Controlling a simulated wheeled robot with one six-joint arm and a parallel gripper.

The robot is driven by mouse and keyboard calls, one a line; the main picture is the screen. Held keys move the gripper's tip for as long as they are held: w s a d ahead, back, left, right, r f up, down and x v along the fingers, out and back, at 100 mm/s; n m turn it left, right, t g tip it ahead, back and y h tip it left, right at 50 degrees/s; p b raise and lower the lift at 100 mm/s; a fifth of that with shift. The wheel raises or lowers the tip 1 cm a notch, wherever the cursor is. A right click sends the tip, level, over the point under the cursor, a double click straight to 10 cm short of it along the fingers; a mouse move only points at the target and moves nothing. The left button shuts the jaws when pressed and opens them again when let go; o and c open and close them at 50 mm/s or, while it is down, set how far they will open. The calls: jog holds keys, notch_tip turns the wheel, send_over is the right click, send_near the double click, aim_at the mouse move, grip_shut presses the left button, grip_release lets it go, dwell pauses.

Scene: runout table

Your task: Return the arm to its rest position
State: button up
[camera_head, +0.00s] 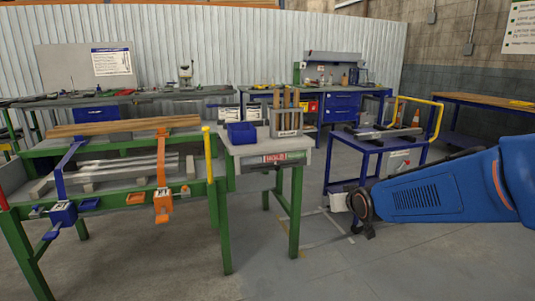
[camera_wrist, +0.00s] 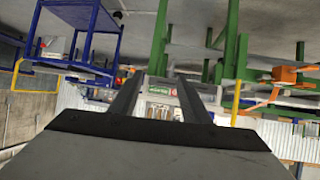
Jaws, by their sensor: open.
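My arm (camera_head: 430,195), blue with a dark joint at its end, reaches in from the right edge of the head view over the floor, to the right of the small runout table. In the wrist view, which is upside down, the two dark fingers of my gripper (camera_wrist: 160,77) stand apart with nothing held between them. The table's front with its red and white label (camera_wrist: 160,91) shows beyond the gap, some way off. In the head view the gripper's fingers are hard to make out.
The runout table (camera_head: 245,149) carries a blue bin (camera_head: 241,133) and a grey rack (camera_head: 286,122). A green bench with clamps (camera_head: 62,213) stands at left. A blue cart (camera_head: 370,146) with a yellow handle stands behind my arm. The floor in front is clear.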

jog(key=s+d+f+g, duration=0.1)
jog(key=s+d+g, duration=0.1)
jog(key=s, duration=1)
jog(key=s+d+f+m+g+h, duration=0.1)
jog(key=s+d+g, duration=0.1)
jog(key=s, duration=1)
jog(key=s+d+f+g, duration=0.2)
jog(key=s+g, duration=0.1)
jog(key=s, duration=1)
jog(key=shift+d+m, duration=0.25)
jog(key=shift+m, duration=0.15)
jog(key=shift+c, duration=0.3)
